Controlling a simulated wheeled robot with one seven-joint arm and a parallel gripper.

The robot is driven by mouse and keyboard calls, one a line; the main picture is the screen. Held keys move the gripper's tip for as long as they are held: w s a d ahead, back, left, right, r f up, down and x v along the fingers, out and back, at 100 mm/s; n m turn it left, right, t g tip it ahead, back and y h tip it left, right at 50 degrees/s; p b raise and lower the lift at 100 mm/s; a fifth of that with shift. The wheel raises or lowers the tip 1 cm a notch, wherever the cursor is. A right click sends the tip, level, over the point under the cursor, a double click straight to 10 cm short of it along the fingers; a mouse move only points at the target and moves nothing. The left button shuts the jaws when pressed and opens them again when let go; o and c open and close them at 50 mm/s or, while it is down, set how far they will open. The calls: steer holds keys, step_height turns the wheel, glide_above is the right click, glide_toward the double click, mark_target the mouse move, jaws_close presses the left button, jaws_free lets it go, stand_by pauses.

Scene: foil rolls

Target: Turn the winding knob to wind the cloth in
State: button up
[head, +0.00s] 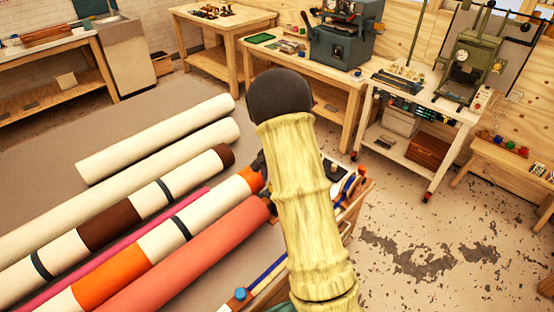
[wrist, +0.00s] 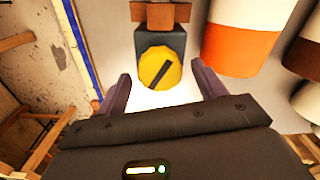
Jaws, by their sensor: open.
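The winding knob (wrist: 159,69) is a round yellow disc with a dark bar across it, in the wrist view. It sits on the face of a dark block (wrist: 147,43). My gripper (wrist: 160,88) is open, with one purple finger to each side of the knob and a little short of it. I see no contact. Rolls of cloth lie at the left in the head view, among them a white and orange roll (head: 177,231) that also shows in the wrist view (wrist: 240,45). In the head view my arm hides the knob and gripper.
A salmon roll (head: 190,252) and several cream and brown rolls lie side by side. A wooden bench (head: 290,70) with a grey machine (head: 343,42) and a white trolley (head: 415,118) with a green press (head: 473,62) stand behind.

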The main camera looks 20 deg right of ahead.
step_height(320, 180, up, 16)
steer(key=b, duration=0.2)
steer(key=shift+r+b, duration=0.25)
steer(key=shift+b, duration=0.05)
stand_by(0.3)
steer(key=s+a+f+n+t, duration=0.1)
steer(key=s+a+f+n, duration=0.2)
steer(key=s, duration=0.4)
steer(key=s+a+f+n, duration=0.3)
steer(key=s+a+n, duration=0.1)
steer(key=s, duration=0.3)
steer(key=s+a+f+n+t, duration=0.1)
steer(key=s+a+f+n, duration=0.2)
steer(key=s, duration=0.4)
steer(key=shift+a+n+t, duration=0.3)
steer(key=shift+a+n, duration=0.1)
steer(key=shift+a, duration=0.3)
steer(key=shift+f, duration=0.1)
